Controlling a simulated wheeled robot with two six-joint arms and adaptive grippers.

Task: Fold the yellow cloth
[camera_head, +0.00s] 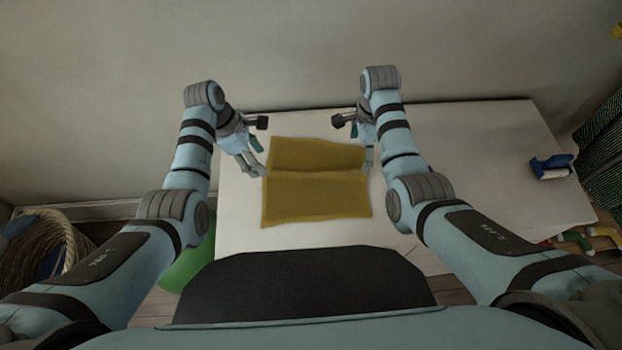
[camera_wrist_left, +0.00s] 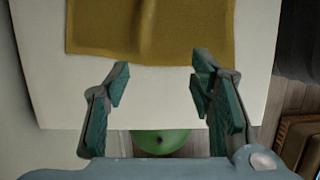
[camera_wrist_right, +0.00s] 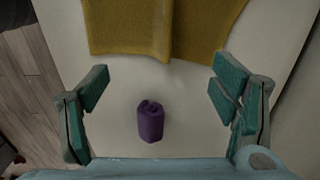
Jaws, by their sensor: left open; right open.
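The yellow cloth (camera_head: 317,196) lies spread on the white table, with a raised crease running left to right across it. My left gripper (camera_head: 260,170) is open beside the cloth's left edge near the crease. In the left wrist view, its fingers (camera_wrist_left: 160,75) are apart with the cloth (camera_wrist_left: 190,30) just ahead. My right gripper (camera_head: 368,162) is open beside the cloth's right edge, close to the crease. In the right wrist view, its fingers (camera_wrist_right: 163,77) are apart and empty, and the cloth (camera_wrist_right: 165,30) lies ahead with a ridge.
A green round object (camera_head: 190,265) and wicker basket (camera_head: 45,250) are on the left. The table (camera_head: 480,150) has free room right.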

